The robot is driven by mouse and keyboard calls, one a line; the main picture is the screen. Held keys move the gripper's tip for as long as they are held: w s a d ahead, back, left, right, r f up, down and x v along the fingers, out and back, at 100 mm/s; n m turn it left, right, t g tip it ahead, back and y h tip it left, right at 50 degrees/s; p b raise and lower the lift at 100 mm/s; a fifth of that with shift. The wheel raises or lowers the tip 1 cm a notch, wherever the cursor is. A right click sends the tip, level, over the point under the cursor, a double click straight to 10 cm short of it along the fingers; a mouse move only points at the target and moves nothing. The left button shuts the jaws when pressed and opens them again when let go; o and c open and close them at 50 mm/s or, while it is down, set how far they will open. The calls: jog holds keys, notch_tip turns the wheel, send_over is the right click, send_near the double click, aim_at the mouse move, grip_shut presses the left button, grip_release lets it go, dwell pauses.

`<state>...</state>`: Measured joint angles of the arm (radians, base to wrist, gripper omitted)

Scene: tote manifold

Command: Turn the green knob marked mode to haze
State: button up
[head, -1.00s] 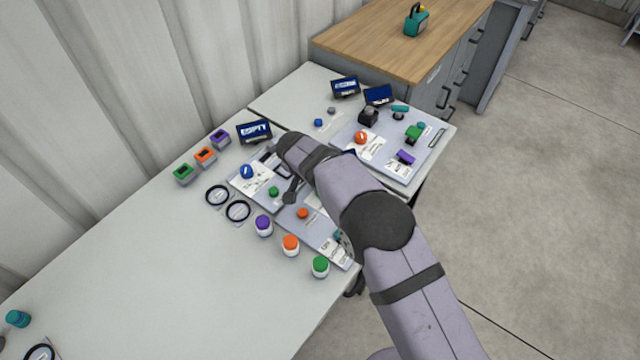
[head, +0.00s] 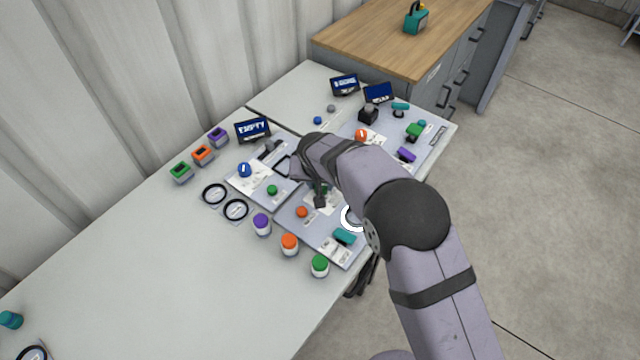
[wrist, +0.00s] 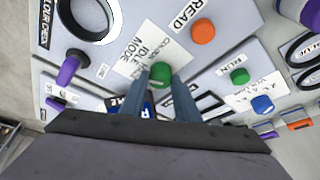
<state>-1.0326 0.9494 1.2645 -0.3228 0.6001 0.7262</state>
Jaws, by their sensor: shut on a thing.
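The rest of the lettering is too small or turned to read surely, and I cannot tell where the knob points. My gripper (wrist: 161,80) is shut on the green knob, one finger on each side. In the head view my gripper (head: 320,198) is down at the middle panel (head: 285,222), and my arm partly hides the knob and its label.
Near the knob in the wrist view are an orange button (wrist: 203,32) marked READ, a green button (wrist: 240,76) marked RUN, a blue knob (wrist: 262,104), a purple lever (wrist: 66,72) and a white ring (wrist: 113,15). Jars, including an orange-lidded one (head: 289,244), stand along the front.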

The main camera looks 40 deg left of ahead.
jog(key=n+g+y+p, duration=0.1)
jog(key=n, duration=0.3)
jog(key=shift+d+n, duration=0.15)
jog(key=shift+n, duration=0.15)
jog(key=shift+g, duration=0.3)
jog(key=o, duration=1)
jog(key=shift+o, duration=0.2)
jog(key=shift+r, duration=0.1)
jog(key=b+v, duration=0.2)
jog(key=v, duration=0.5)
jog(key=shift+d, duration=0.15)
